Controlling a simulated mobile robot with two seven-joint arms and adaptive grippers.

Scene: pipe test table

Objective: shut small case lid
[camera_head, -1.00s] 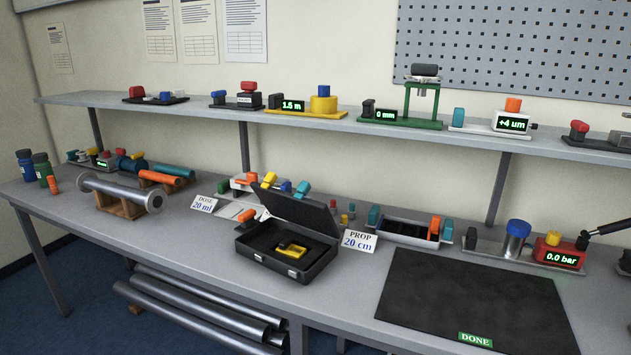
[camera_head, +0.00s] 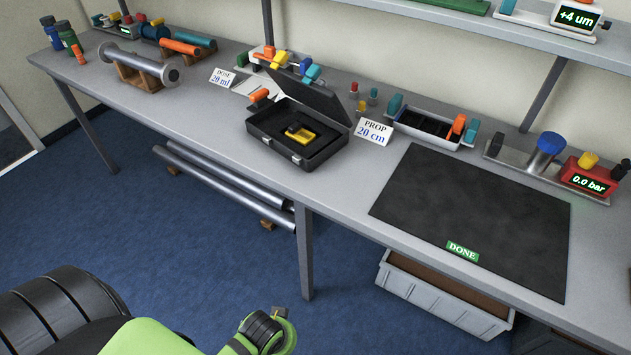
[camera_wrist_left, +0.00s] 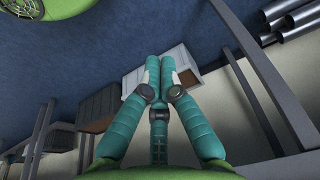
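The small black case (camera_head: 293,141) stands on the bench near its front edge, in the head view. Its lid (camera_head: 311,97) is up, tilted back behind the base. A yellow and black device (camera_head: 301,133) lies inside on dark lining. My left gripper (camera_wrist_left: 160,62) shows in the left wrist view, with teal fingers whose ends lie close together in the picture. I see nothing held between them, but cannot tell how far they are open. The gripper is away from the case, with floor and bench parts beyond it. My right gripper is not in view.
A PROP 20 cm card (camera_head: 374,132) stands right of the case. A DOSE card (camera_head: 222,78) and small colored parts stand left and behind. The black mat (camera_head: 475,215) at right is clear. A grey bin (camera_head: 440,299) and pipes (camera_head: 225,180) are below the bench.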

